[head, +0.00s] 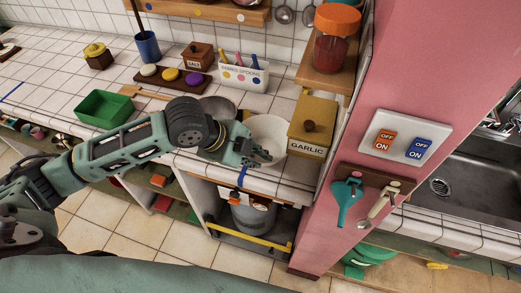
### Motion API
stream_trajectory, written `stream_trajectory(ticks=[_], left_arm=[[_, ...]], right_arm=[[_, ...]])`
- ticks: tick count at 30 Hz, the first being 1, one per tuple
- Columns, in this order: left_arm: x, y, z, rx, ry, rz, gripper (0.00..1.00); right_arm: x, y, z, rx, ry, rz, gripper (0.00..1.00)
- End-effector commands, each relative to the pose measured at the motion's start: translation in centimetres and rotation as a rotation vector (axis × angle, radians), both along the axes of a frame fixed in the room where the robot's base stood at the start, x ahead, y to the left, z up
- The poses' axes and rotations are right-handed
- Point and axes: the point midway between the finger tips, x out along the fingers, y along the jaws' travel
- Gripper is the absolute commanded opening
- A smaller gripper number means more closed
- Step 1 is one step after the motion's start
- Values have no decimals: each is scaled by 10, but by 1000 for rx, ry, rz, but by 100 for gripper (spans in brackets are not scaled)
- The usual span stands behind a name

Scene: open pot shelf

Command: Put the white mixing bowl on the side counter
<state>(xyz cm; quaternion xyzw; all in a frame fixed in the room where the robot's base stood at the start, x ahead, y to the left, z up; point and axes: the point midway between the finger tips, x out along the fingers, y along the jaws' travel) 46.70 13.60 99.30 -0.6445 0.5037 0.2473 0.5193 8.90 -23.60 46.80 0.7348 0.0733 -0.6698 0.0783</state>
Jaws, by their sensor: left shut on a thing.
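The white mixing bowl (270,130) is at the right end of the white tiled counter (190,100), just left of the yellow GARLIC box (313,125). My left gripper (262,157) reaches in from the left and is shut on the near side of the bowl. My wrist and fingers hide the bowl's near left part. I cannot tell whether the bowl touches the tiles or hangs slightly above them. My right gripper is out of view.
A grey round dish (218,105) sits behind my wrist. A green tray (104,109), the spoon holder (243,72) and a SALT box (198,56) stand on the counter. A pink wall (420,70) bounds the right. A pot (254,216) sits on the open shelf below.

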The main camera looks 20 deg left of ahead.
Motion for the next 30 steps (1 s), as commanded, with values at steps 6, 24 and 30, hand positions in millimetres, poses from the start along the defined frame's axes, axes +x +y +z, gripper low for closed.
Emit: stream_trajectory(ticks=[6, 24, 30], left_arm=[[38, -6, 2, -1, 0, 0, 0], [43, -6, -36, 2, -1, -1, 0], [43, -6, -39, 1, 0, -1, 12]], right_arm=[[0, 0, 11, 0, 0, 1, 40], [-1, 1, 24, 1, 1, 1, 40], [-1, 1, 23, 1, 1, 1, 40]])
